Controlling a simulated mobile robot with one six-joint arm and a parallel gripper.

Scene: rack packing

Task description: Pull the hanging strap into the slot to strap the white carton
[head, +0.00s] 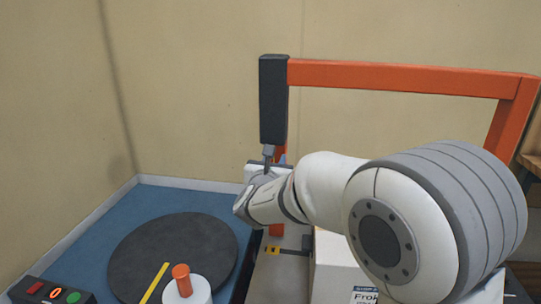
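The white carton (335,268) stands at the lower middle, with a partly visible printed label on its front. My arm covers much of its upper right side. My white wrist (262,199) is left of and above the carton, just below a dark grey block (273,100) at the left end of an orange beam. A small grey piece (268,153) stands between block and wrist; I cannot tell whether it belongs to my gripper. My fingertips are not clearly visible. I cannot make out the hanging strap. A yellow-and-black part (272,250) lies left of the carton; I cannot tell whether it is the slot.
The orange frame (400,78) spans above the carton. A black round turntable (172,258) sits on the blue surface (200,197) at left. A white cylinder with an orange top (181,280), a yellow bar (155,283) and a button box (52,293) are in front.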

